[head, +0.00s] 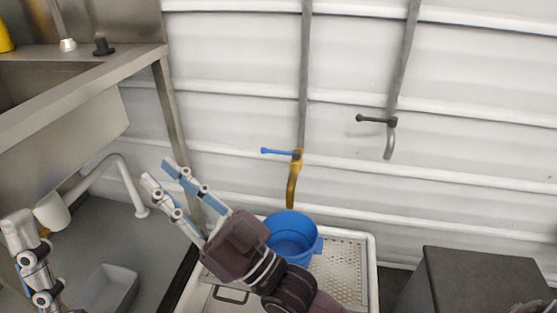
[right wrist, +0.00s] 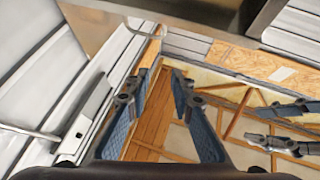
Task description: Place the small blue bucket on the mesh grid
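The small blue bucket (head: 297,225) stands upright at the back of a white tray behind my right gripper's body, which hides its lower part. The perforated mesh grid (head: 346,270) shows to the bucket's right. The bucket appears to stand at the grid's left part, but its base is hidden. My right gripper (head: 158,172) points up and left, away from the bucket, with its fingers apart and nothing between them; the gap also shows in the right wrist view (right wrist: 157,80). My left gripper (right wrist: 248,124) shows two separated fingers in the right wrist view and partly in the head view.
A gold tap with a blue lever (head: 292,178) hangs over the bucket, and a grey tap (head: 389,138) is to its right. A steel sink (head: 90,90) is at left, with a grey bin (head: 105,291) below. A dark box (head: 478,280) stands at right.

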